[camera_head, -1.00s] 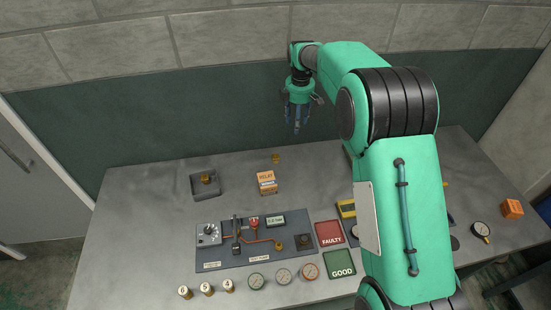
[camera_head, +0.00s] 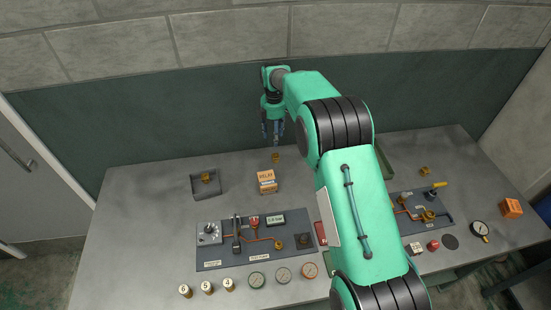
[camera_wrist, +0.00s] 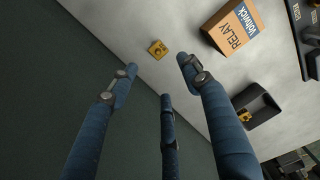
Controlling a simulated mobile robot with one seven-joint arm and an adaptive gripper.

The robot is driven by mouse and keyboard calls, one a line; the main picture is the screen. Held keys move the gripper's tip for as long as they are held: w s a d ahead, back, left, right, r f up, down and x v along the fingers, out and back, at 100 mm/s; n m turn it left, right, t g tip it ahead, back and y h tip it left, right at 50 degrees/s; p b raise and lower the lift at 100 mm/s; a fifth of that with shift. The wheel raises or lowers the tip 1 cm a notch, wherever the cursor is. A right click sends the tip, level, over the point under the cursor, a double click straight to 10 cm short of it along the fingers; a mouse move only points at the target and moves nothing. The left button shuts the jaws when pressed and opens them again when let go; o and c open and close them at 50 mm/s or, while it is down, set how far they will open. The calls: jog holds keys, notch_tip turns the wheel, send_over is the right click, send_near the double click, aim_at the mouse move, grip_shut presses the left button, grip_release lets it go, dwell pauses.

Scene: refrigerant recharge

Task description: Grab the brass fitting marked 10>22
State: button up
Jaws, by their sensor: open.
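A small brass fitting (camera_head: 276,157) stands on the bench near its back edge, behind the relay box. It also shows in the wrist view (camera_wrist: 157,49), ahead of my fingers and near the gap between them. A second brass fitting (camera_head: 205,178) sits in a dark square tray (camera_head: 194,192) at the left. A third brass fitting (camera_head: 424,170) stands at the back right. I cannot read 10>22 on any of them. My gripper (camera_head: 272,140) hangs above the bench's back edge, open and empty, apart from the nearest fitting. Its blue fingers (camera_wrist: 155,82) are spread.
The green wall (camera_head: 180,120) rises close behind the bench. My arm hides part of the bench's right half.

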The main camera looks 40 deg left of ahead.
aim_at(274, 154)
jog(key=shift+f, duration=4.2)
jog(key=shift+f, duration=0.1)
jog(key=shift+d+f+b, duration=0.1)
jog(key=shift+f+b, duration=0.2)
jog(key=shift+f, duration=2.15)
jog(key=shift+c, duration=0.5)
grip_shut()
